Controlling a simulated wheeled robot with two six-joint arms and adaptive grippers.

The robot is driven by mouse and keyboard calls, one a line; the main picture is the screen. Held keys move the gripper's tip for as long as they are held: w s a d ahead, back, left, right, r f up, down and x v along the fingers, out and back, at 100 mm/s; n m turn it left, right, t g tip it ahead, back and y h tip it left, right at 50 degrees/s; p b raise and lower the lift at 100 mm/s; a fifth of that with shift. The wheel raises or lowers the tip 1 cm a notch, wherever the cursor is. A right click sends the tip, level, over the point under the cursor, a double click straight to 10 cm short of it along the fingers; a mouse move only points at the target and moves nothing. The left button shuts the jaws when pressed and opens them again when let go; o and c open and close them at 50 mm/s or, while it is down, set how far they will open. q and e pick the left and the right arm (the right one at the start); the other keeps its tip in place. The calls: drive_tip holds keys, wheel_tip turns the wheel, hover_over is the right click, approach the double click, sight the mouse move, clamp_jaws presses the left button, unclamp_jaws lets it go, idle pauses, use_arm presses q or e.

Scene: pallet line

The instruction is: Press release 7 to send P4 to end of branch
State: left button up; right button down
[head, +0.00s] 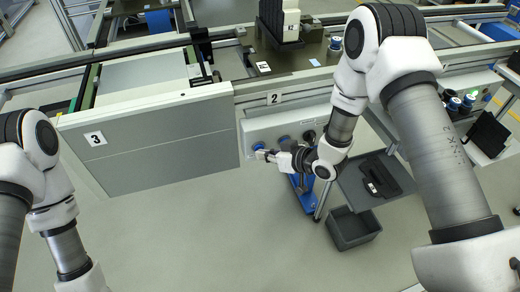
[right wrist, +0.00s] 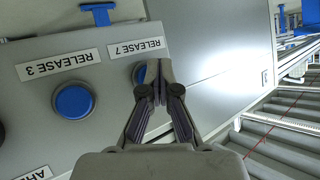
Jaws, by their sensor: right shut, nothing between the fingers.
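In the right wrist view, the blue release 7 button (right wrist: 139,74) sits under its label, RELEASE 7 (right wrist: 136,48), which reads upside down. My right gripper (right wrist: 158,70) is shut and empty, with its fingertips over the right part of that button; I cannot tell whether they touch it. In the head view my right gripper (head: 262,154) is at the front of the control box (head: 285,128) below station 2, beside a blue button (head: 257,145). My left arm shows at the lower left, but its gripper is out of view. I cannot make out P4.
The blue release 3 button (right wrist: 73,101) is beside release 7. A large grey panel marked 3 (head: 150,145) stands left of the control box. A dark grey bin (head: 354,228) is on the floor below. Roller conveyor (right wrist: 283,145) runs at the right of the wrist view.

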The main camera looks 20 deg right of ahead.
drive_tip(key=shift+s, duration=0.8)
